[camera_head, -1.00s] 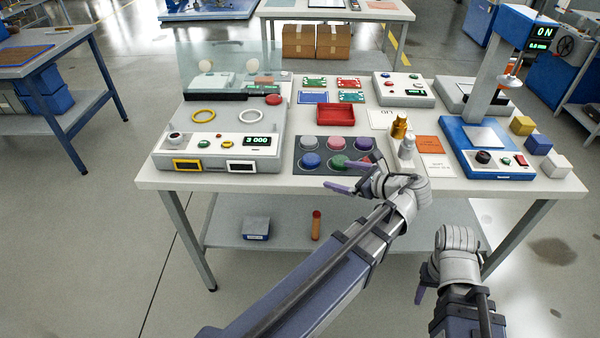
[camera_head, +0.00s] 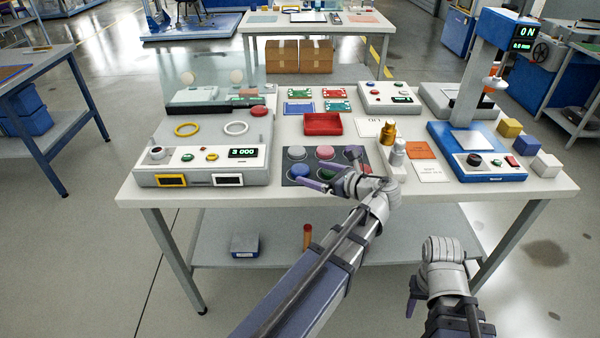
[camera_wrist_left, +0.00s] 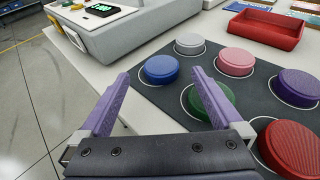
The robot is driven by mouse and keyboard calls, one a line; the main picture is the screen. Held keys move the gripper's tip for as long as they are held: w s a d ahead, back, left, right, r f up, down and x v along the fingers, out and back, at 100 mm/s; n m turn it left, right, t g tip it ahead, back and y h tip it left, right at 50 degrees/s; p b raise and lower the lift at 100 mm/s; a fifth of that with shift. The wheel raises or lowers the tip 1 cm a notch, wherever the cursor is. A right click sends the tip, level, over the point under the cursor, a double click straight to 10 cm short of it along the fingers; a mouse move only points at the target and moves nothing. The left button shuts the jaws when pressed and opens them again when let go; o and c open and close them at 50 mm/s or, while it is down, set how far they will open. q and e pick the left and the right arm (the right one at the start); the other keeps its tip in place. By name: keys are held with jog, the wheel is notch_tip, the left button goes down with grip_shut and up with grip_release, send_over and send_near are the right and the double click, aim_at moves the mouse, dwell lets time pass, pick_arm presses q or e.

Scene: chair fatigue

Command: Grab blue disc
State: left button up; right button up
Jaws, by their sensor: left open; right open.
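The blue disc (camera_head: 299,171) sits in the front left ring of a dark mat (camera_wrist_left: 132,97) with several coloured discs. In the left wrist view the blue disc (camera_wrist_left: 160,69) shows just beyond and between the open purple fingertips. My left gripper (camera_head: 312,170) is open and empty over the front of the mat, close to the disc. From these views I cannot tell the height gap. A green disc (camera_wrist_left: 212,103) is partly behind one finger. My right gripper (camera_head: 411,298) is open and empty, low in front of the table.
Grey (camera_wrist_left: 190,41), pink (camera_wrist_left: 236,60), purple (camera_wrist_left: 298,85) and red (camera_wrist_left: 290,148) discs stand around the blue one. A grey console (camera_head: 205,150) is left of the mat, a red tray (camera_head: 322,124) behind it. Bottles (camera_head: 388,132) stand to the right.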

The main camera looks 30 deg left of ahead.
aim_at(300, 168)
pick_arm(q)
jog(key=b+x, duration=0.1)
jog(key=x, duration=0.3)
jog(key=shift+w+f, duration=0.1)
jog(key=c, duration=1.4)
jog(key=shift+c, duration=0.2)
notch_tip(300, 168, up, 10)
jog(key=p, duration=1)
